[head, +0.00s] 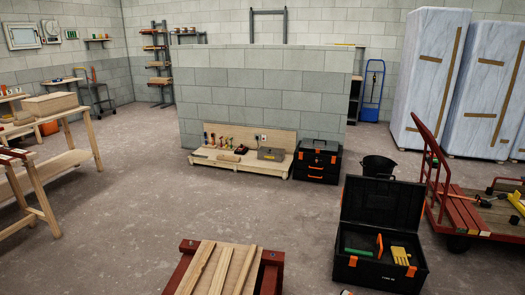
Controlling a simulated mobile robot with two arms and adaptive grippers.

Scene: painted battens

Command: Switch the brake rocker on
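I cannot make out a brake rocker in the head view; it is hidden, outside the view or too small to tell. A pale wall box (23,36) and a round dial-like fitting (51,31) are on the far left wall. A small light fitting (263,138) sits on the low wooden backboard at the block partition. I cannot tell whether any of these carries a rocker. Neither of my grippers is in view.
Several battens (220,270) lie on red supports at the front. An open black toolbox (375,272) stands right of them, before a red cart (470,215). A wooden workbench (50,150) stands left. A block partition (265,90) blocks the middle. Floor at centre-left is clear.

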